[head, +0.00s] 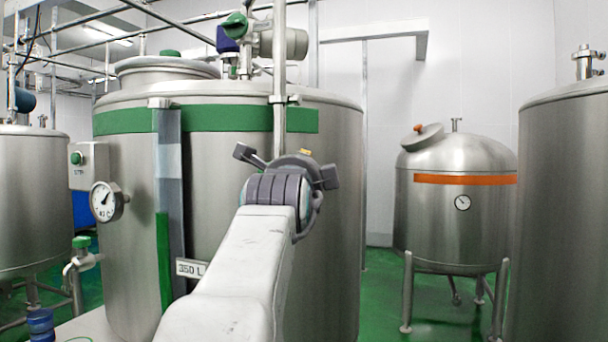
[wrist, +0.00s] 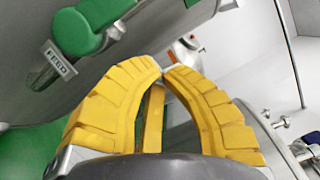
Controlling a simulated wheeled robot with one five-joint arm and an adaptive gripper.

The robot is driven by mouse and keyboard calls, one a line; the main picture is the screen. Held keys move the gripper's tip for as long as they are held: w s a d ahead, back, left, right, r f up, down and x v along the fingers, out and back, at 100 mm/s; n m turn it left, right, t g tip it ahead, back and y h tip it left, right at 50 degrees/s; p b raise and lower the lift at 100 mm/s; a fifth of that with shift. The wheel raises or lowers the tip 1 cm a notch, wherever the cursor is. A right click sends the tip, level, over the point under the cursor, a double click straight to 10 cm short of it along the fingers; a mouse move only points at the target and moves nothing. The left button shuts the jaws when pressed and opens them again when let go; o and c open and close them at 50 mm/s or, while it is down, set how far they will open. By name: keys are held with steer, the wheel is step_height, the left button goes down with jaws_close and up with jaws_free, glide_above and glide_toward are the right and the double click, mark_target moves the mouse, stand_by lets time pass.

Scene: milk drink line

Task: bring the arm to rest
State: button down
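My arm reaches up in front of the large steel tank with a green band (head: 225,118) in the head view. Its dark wrist end hides most of my gripper, with only a small yellow part showing there. In the wrist view, my gripper (wrist: 163,70) has its two yellow ribbed fingers brought together at the tips. I see nothing held between them. A green handle (wrist: 82,28) with a FEED label (wrist: 58,60) is at the upper left, apart from the fingers.
The green-banded tank carries a dial gauge (head: 106,201), a green button box (head: 82,160) and a level column (head: 170,190). A green-topped valve (head: 82,252) is at lower left. An orange-banded tank (head: 455,225) stands behind at right. Another tank (head: 565,220) fills the right edge.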

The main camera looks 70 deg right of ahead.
steer(key=shift+v, duration=2.7)
steer(key=shift+r, duration=0.2)
steer(key=shift+w, duration=0.15)
